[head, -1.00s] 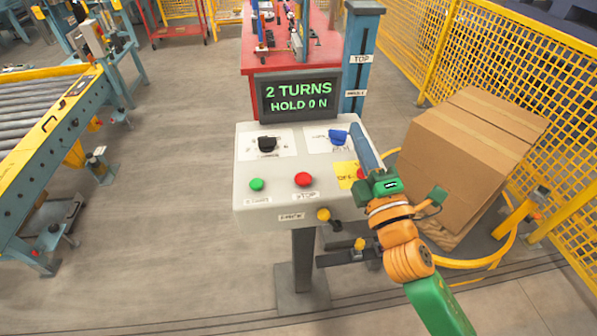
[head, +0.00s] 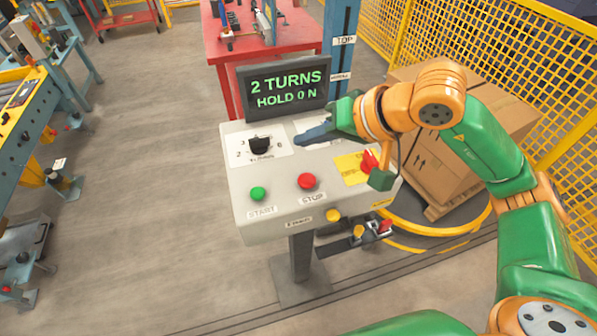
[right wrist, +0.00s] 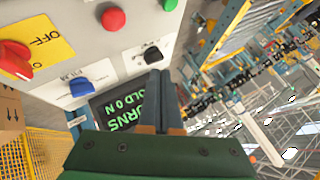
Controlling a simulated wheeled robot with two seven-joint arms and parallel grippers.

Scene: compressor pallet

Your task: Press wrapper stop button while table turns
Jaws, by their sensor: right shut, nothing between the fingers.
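The red stop button (head: 307,181) sits on the sloped grey control panel (head: 240,190), above a STOP label. It also shows in the right wrist view (right wrist: 112,18). My right gripper (head: 300,137) reaches in from the right, shut and empty, above the panel's upper part. Its fingertips point left toward the black turns knob (head: 259,145), apart from the stop button, and it covers the blue knob in the head view. The display (head: 287,88) reads "2 TURNS HOLD 0 N". A cardboard box (head: 430,160) stands on the turntable (head: 390,236), partly hidden by my arm. My left gripper is out of view.
A green start button (head: 258,193) lies left of stop, and a red rotary switch (head: 369,160) on yellow lies right of it. The blue knob (right wrist: 80,89) shows in the wrist view. Yellow mesh fencing (head: 430,40) borders the right.

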